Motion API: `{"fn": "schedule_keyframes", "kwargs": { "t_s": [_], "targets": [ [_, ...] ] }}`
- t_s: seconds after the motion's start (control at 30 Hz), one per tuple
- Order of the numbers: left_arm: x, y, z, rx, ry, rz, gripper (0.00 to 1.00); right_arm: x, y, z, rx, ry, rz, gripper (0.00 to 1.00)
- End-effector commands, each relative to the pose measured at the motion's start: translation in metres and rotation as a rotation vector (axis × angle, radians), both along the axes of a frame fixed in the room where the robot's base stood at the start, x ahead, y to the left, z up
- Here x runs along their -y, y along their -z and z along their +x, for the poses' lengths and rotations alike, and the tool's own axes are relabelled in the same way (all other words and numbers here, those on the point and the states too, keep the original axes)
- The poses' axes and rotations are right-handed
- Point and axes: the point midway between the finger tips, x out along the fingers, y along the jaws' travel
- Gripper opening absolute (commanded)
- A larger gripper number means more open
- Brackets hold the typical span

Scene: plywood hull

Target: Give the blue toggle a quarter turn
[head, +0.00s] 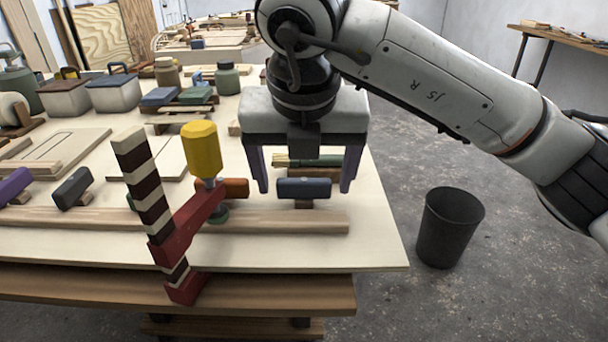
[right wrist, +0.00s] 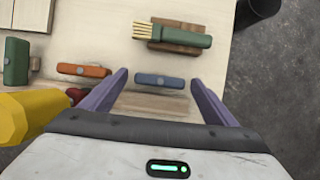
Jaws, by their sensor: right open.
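The blue toggle (head: 303,187) is a dark blue bar on a small wooden base near the right front of the plywood table. It lies lengthwise from left to right, and it also shows in the right wrist view (right wrist: 160,80) with a round pin at its middle. My right gripper (head: 304,191) points down and is open, with one purple finger beyond each end of the toggle. In the right wrist view the fingertips (right wrist: 160,75) flank it with small gaps, apart from it. Whether they are at its height I cannot tell. My left gripper is not in view.
An orange toggle (right wrist: 84,70) lies close left of the gripper. A red clamp with a yellow handle (head: 202,150) stands left of that. A green brush (right wrist: 180,35) lies behind the blue toggle. A wooden strip (head: 290,222) runs in front. A black bin (head: 450,228) stands right.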

Motion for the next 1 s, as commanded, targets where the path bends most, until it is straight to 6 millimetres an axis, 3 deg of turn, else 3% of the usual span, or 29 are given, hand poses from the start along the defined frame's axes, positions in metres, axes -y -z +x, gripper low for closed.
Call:
{"fn": "schedule_keyframes", "kwargs": {
  "t_s": [0.07, 0.3, 0.67, 1.0],
  "targets": [
    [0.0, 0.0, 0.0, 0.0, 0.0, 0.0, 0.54, 0.0, 0.0, 0.0, 0.0, 0.0, 0.0, 0.78],
    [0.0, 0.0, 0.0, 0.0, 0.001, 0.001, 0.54, 0.0, 0.0, 0.0, 0.0, 0.0, 0.0, 0.4],
    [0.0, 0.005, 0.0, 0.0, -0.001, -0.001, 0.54, 0.001, 0.0, 0.0, 0.001, -0.062, 0.0, 0.4],
    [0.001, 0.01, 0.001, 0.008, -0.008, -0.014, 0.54, 0.003, 0.0, 0.001, 0.002, -0.315, 0.003, 0.4]
  ]
}}
